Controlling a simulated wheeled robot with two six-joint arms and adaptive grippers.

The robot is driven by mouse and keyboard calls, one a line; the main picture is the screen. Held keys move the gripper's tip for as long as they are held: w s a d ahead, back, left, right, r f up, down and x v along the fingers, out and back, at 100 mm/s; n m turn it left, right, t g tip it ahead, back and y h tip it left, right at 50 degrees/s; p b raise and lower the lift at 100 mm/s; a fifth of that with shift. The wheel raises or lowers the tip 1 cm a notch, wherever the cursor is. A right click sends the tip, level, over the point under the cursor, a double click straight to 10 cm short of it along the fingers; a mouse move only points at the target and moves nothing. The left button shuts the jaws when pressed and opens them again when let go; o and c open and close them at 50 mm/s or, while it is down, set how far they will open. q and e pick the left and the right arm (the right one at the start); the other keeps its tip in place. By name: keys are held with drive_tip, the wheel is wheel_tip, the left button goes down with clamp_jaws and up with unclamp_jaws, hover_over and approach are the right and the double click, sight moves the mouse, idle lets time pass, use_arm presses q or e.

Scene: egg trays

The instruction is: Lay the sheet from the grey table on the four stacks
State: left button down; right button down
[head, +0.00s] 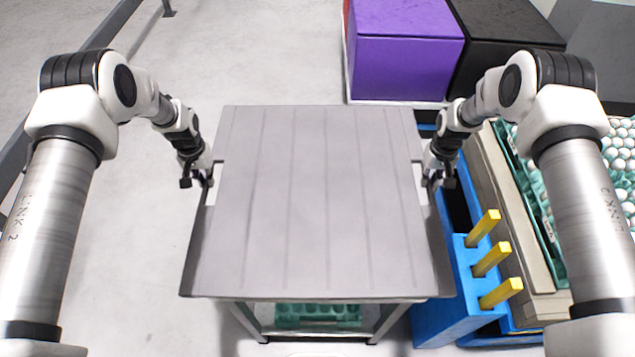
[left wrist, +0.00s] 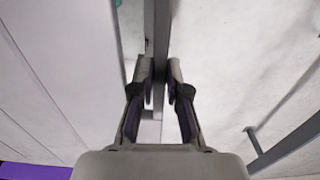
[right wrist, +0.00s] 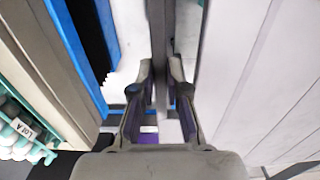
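The wide grey sheet (head: 318,200) with faint lengthwise ribs lies level over the grey table (head: 255,318); whether it touches the table top is hidden. My left gripper (head: 197,181) is at its left side, and in the left wrist view its fingers (left wrist: 161,75) close in on both sides of a narrow grey edge strip. My right gripper (head: 439,182) is at the right side, and the right wrist view shows its fingers (right wrist: 160,75) likewise on a strip. Egg stacks with teal trays (head: 540,225) stand at the right, partly hidden by my right arm.
A blue frame (head: 447,300) with yellow posts (head: 491,259) stands close to the table's right. Purple (head: 405,55) and black (head: 505,45) boxes stand behind at the right. A teal tray (head: 318,312) shows under the table. The floor at left is clear up to a dark rail (head: 92,45).

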use_arm(q)
drive_tip(key=shift+w+r, duration=0.1)
drive_tip(key=shift+r, duration=0.1)
use_arm(e)
drive_tip(key=shift+w+r, duration=0.1)
drive_tip(key=shift+r, duration=0.1)
